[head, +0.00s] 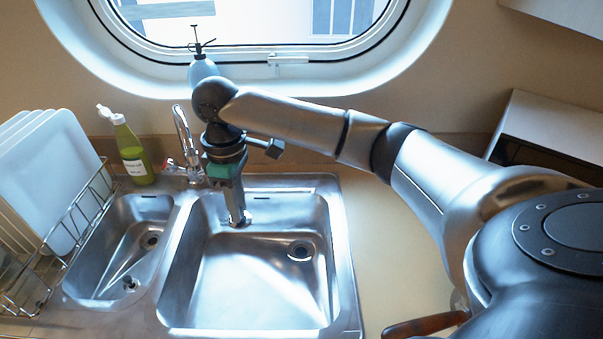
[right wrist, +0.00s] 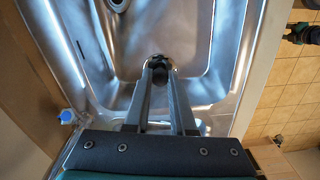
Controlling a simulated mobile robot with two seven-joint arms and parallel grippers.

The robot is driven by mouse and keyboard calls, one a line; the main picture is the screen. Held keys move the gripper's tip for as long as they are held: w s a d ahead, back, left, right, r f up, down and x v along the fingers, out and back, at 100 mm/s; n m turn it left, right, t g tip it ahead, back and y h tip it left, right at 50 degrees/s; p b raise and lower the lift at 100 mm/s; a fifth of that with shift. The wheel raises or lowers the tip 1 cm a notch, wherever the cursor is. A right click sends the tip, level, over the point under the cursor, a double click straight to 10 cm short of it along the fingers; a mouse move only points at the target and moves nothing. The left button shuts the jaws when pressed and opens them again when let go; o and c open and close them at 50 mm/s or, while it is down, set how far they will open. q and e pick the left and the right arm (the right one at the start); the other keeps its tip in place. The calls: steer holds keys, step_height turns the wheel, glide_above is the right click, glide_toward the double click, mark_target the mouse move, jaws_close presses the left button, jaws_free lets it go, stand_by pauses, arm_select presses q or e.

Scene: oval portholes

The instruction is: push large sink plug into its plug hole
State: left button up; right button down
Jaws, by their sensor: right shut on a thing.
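The large sink basin (head: 250,300) is bare steel, with its round plug hole (head: 300,251) right of centre; a plug hole (right wrist: 118,4) also shows at the top edge of the right wrist view. My right gripper (head: 239,219) points down into the back left part of this basin, left of and behind the hole. In the right wrist view its fingertips (right wrist: 160,68) are shut on the large sink plug (right wrist: 159,61), a small dark piece mostly hidden by the fingers. The plug is apart from the hole. My left gripper is not in view.
The tap (head: 185,140) stands just left of my right gripper. The small basin (head: 115,265) has its own hole (head: 150,240) and a small plug (head: 131,284). A green bottle (head: 133,155), spray bottle (head: 203,68) and dish rack (head: 85,215) stand nearby. The large basin's front is clear.

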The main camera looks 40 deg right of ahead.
arm_select(q)
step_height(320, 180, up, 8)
steer(key=p, duration=0.8)
arm_select(e)
steer(key=w+d+f+n, duration=0.1)
steer(key=d+f+n, duration=0.2)
steer(key=d+n, duration=0.4)
steer(key=d+f+n, duration=0.2)
steer(key=d+n, duration=0.2)
steer(key=d, duration=0.6)
steer(key=f+b, duration=1.9)
steer(key=b, duration=0.2)
steer(key=shift+a+f, duration=0.2)
steer(key=shift+f, duration=0.15)
steer(key=shift+f+b, duration=0.35)
steer(key=shift+b, duration=0.15)
steer(key=shift+f+b, duration=0.35)
steer(key=shift+f, duration=0.3)
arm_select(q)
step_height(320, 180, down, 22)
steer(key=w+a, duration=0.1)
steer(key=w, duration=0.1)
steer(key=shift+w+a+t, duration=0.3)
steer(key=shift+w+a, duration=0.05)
arm_select(e)
steer(key=shift+s+f, duration=0.1)
steer(key=shift+f, duration=0.05)
